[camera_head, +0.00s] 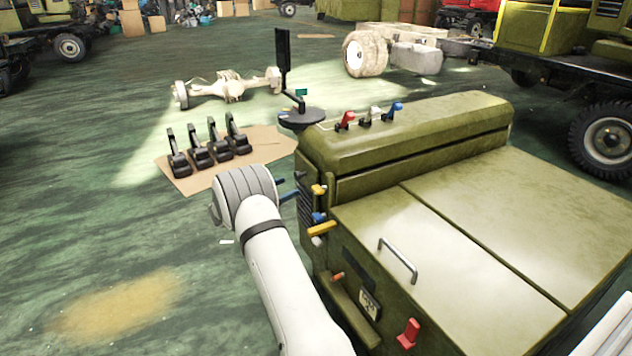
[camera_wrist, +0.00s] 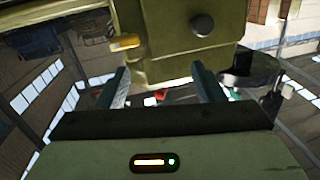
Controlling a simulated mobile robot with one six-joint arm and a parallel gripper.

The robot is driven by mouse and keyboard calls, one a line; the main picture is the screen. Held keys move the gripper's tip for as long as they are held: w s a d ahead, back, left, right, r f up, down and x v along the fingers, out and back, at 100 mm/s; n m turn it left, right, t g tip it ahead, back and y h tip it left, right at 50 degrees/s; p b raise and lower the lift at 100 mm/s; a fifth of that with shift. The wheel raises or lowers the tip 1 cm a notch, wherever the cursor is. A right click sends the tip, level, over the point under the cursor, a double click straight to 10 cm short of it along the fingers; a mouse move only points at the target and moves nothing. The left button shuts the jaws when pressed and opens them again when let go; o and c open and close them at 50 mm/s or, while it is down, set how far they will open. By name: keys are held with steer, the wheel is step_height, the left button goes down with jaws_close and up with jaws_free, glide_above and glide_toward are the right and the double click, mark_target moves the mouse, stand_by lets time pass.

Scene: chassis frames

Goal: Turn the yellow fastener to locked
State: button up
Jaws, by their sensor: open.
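Two yellow parts stick out from the front face of the green vehicle body in the head view: a small upper yellow fastener (camera_head: 319,190) and a longer lower yellow lever (camera_head: 321,229). A yellow part (camera_wrist: 125,43) also shows in the wrist view, up and left of my gripper; I cannot tell which of the two it is. My gripper (camera_wrist: 161,84) has its two fingers wide apart with nothing held between them. In the head view, my gripper (camera_head: 287,189) is close to the front face, left of the upper yellow fastener, partly hidden by my wrist.
A blue part (camera_head: 319,217) sits between the yellow ones. Red (camera_head: 347,119), white and blue levers stand on top of the body. A metal handle (camera_head: 398,260) and red lever (camera_head: 408,334) are nearby. A black knob (camera_wrist: 202,25) shows in the wrist view. Open floor lies left.

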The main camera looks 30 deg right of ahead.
mark_target(313, 191)
steer(key=s+d+g, duration=0.1)
steer(key=d, duration=0.1)
steer(key=s+d+f+m+g, duration=0.1)
steer(key=d, duration=0.2)
steer(key=s+d+f+g+b, duration=0.1)
steer(key=d, duration=0.1)
steer(key=shift+s+d+f+m+g+h, duration=0.1)
steer(key=shift+s+d+m+g+h, duration=0.2)
steer(key=shift+d+g+h, duration=0.1)
steer(key=shift+d, duration=0.3)
steer(key=shift+c, duration=0.3)
